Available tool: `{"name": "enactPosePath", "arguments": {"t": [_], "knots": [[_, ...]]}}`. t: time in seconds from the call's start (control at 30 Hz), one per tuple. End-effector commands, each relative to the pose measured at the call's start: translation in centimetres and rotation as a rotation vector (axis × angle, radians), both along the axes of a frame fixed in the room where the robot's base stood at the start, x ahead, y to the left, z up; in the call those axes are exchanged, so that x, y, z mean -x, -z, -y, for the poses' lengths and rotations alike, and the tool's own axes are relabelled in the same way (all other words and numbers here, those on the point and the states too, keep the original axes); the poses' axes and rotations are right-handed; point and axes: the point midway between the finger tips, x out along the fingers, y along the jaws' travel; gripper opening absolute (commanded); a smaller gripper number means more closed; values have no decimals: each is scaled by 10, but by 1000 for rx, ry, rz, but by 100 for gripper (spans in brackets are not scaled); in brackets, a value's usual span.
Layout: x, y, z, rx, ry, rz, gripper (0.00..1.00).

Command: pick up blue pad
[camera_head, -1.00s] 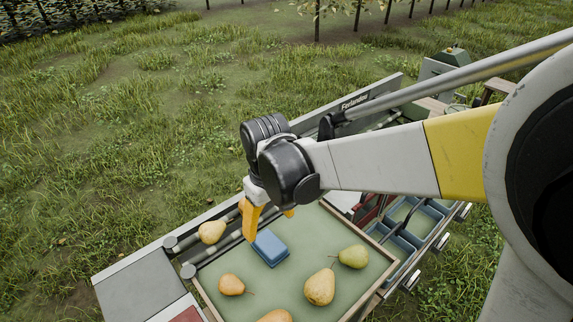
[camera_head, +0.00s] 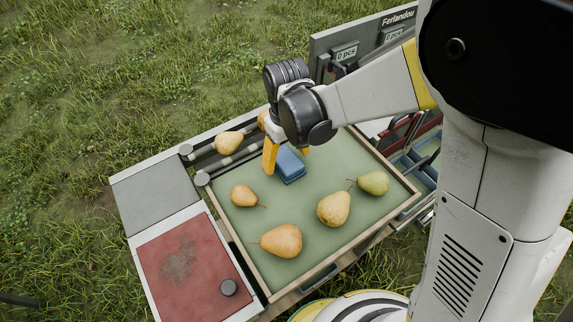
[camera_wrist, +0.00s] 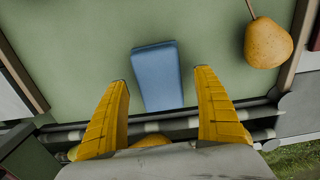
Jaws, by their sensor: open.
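The blue pad (camera_head: 289,165) lies flat on the green tray (camera_head: 262,217), near the tray's back edge. My gripper (camera_head: 286,160) is over the pad's back end, its yellow fingers pointing down. In the wrist view the blue pad (camera_wrist: 158,77) lies just past the fingertips. The two yellow fingers of my gripper (camera_wrist: 162,78) are spread wide with nothing held between them. The pad's near end reaches between the fingertips in that view. I cannot tell how far above the tray the fingertips are.
Several pears lie on the tray, including a large one (camera_head: 281,241), a speckled one (camera_head: 333,209) and a green one (camera_head: 373,182). Another pear (camera_head: 229,142) rests by the rollers at the back left. A red panel (camera_head: 186,266) with a dark knob is at the left.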

Motion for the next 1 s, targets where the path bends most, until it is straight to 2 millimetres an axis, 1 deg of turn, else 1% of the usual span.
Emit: {"name": "enactPosePath", "arguments": {"t": [0.03, 0.23, 0.27, 0.3, 0.37, 0.4, 0.43, 0.77, 0.87, 1.0], "knots": [[0, 6, 0, 0, 0, 0, 79], [0, 4, 0, 0, 0, 0, 79], [0, 4, 0, 0, 0, 0, 71], [0, 4, 0, 0, 0, 0, 59], [0, 4, 0, 0, 0, 0, 40], [0, 4, 0, 0, 0, 0, 28], [0, 4, 0, 0, 0, 0, 22], [0, 3, 0, 0, 0, 0, 22], [0, -3, 0, 0, 0, 0, 22], [0, -20, 0, 0, 0, 0, 22]]}}
